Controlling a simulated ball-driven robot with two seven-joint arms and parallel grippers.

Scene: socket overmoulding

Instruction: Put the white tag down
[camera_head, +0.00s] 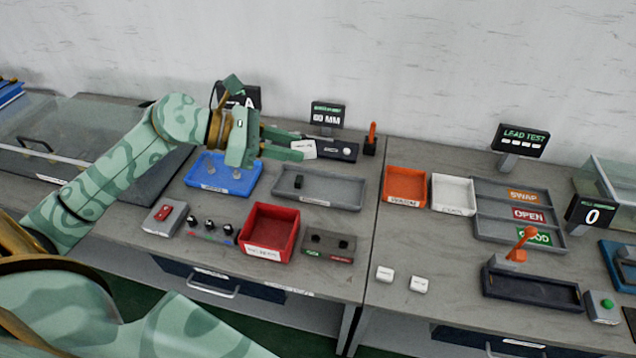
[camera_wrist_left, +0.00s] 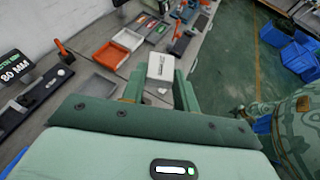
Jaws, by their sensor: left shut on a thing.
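Two more small white blocks, one (camera_head: 384,273) and another (camera_head: 419,284), lie on the bench front, right of the seam.
Below the left gripper is a grey tray (camera_head: 345,192) with a small dark piece in it. A blue tray (camera_head: 225,187), a red bin (camera_head: 269,232), an orange bin (camera_head: 405,187) and a white bin (camera_head: 453,194) stand around. Bare bench (camera_head: 425,240) lies in front of the orange bin.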

